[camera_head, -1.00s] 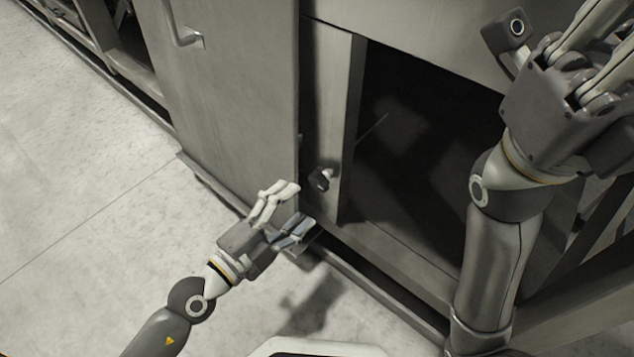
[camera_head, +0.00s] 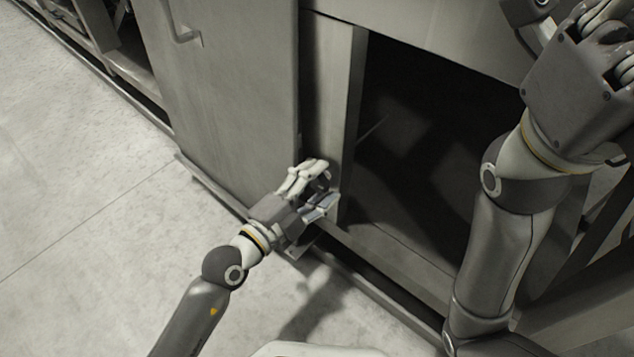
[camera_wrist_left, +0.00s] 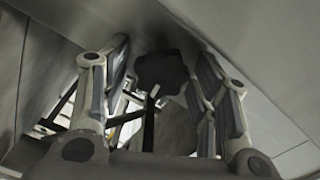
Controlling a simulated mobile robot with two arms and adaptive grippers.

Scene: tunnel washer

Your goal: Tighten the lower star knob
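The dark star knob (camera_wrist_left: 160,72) sits between the fingertips of my left gripper in the left wrist view, with gaps visible beside it. In the head view the knob (camera_head: 323,183) is mostly hidden by the fingers. My left gripper (camera_head: 328,186) is open around it, at the narrow post beside the dark opening; it also shows in the left wrist view (camera_wrist_left: 164,80). I cannot tell whether a finger touches the knob. My right gripper (camera_head: 605,30) is at the top right corner, its fingers cut off by the frame edge.
A large grey panel (camera_head: 235,100) with a handle (camera_head: 183,30) stands left of the post (camera_head: 343,110). A deep dark opening (camera_head: 420,170) lies right of it, with a metal rail (camera_head: 385,265) below. The floor (camera_head: 90,200) at left is clear.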

